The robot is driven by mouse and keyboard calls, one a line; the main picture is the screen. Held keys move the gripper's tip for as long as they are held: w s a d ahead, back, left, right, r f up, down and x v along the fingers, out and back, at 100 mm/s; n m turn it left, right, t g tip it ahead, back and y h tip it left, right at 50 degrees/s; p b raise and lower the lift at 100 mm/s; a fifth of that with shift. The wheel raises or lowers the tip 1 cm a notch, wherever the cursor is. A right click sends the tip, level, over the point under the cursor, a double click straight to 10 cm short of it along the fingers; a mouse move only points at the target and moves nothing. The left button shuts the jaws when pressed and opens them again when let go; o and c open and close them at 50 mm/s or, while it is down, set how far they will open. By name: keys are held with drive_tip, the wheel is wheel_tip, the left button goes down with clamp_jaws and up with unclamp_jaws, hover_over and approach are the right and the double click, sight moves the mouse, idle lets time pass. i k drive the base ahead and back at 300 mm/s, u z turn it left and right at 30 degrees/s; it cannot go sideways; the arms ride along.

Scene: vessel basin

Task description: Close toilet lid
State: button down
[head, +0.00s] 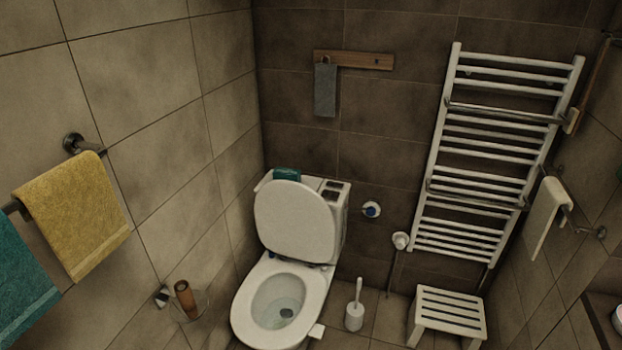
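A white toilet (245,325) stands in the back left corner of the room, below and ahead of the head camera. Its white lid (296,222) is raised and leans back against the cistern (334,197). The bowl is uncovered, and its inside (284,300) shows, with the rim around it. The front of the toilet comes close to the lower edge of the picture. My gripper is not in view, so nothing shows of its state.
A toilet brush (355,312) and a white slatted stool (449,311) stand right of the toilet. A brown roll (184,297) is by the left wall. Yellow (75,212) and teal (22,280) towels hang at left. A white towel rack (490,150) is on the back wall.

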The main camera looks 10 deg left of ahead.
sight(293, 220)
drive_tip(key=u, duration=0.3)
drive_tip(key=i, duration=0.95)
drive_tip(key=u, duration=0.4)
